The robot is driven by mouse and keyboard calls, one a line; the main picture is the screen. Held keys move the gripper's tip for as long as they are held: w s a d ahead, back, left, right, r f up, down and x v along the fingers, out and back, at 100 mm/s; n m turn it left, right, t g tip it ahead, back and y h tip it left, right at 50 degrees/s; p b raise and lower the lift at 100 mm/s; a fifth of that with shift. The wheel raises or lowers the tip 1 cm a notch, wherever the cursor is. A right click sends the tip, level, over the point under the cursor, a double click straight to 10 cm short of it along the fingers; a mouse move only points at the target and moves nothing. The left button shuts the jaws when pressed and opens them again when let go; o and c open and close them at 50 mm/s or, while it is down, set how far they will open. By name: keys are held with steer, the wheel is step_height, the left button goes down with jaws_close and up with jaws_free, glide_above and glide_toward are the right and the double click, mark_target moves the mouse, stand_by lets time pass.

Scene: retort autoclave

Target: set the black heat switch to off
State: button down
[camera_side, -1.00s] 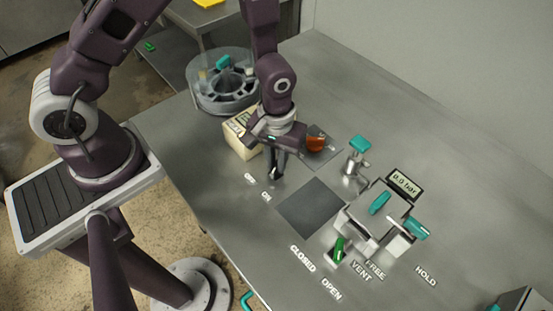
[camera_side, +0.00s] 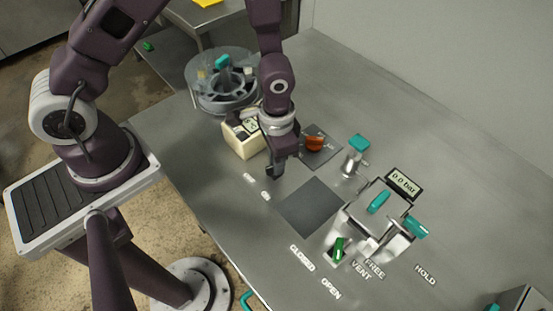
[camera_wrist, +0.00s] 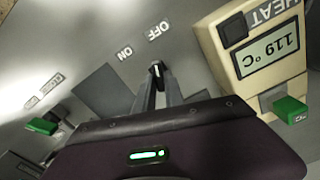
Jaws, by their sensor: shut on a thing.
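My gripper (camera_wrist: 157,84) points down at the steel table, beside the cream heat box (camera_wrist: 262,60). Its fingers are shut on the small black heat switch (camera_wrist: 156,69), which shows only as a dark tip between them. The OFF label (camera_wrist: 158,30) and the ON label (camera_wrist: 125,53) lie on the table just beyond the fingertips. I cannot tell which label the switch points to. In the side view my gripper (camera_side: 275,170) is low over the table, right of the labels, and hides the switch. The heat box display (camera_wrist: 269,54) reads 119 °C.
A round grey carousel (camera_side: 222,88) stands behind the heat box. A teal-topped valve (camera_side: 355,155) and a metal block with teal and green handles (camera_side: 375,215) stand farther right. The front table is mostly clear.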

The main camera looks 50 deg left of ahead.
steer(key=shift+m, duration=0.8)
steer(key=c, duration=1.4)
jaws_free()
steer(key=shift+c, duration=0.2)
step_height(320, 180, up, 7)
steer(key=shift+r, duration=0.1)
